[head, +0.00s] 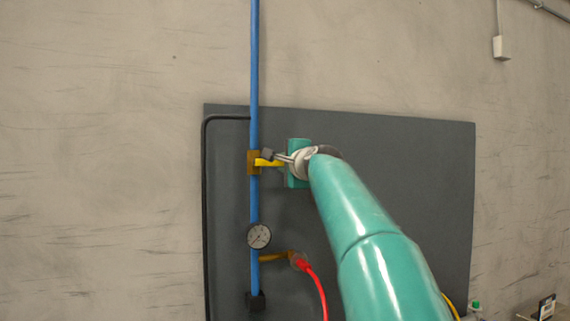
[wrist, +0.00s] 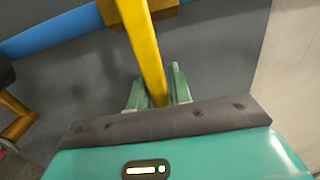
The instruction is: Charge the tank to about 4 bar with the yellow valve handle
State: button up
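The yellow valve handle (head: 266,162) sticks out to the right from a brass valve body (head: 253,168) on the blue pipe (head: 254,80). It points roughly level. My gripper (head: 280,160) is at the handle. In the wrist view the yellow handle (wrist: 145,45) runs between the two teal fingers of my gripper (wrist: 157,90), which sit close on both sides of it with little or no gap. A round white gauge (head: 259,236) sits lower on the pipe; its needle seems to point lower left, but its numbers are too small to read. No tank can be made out.
A dark grey panel (head: 400,150) backs the pipe. Below the gauge, a brass branch (head: 274,257) leads to a red fitting and red hose (head: 318,287). A black line (head: 205,220) runs down the panel's left edge. The panel's right side is bare.

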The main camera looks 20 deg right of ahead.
grip_shut()
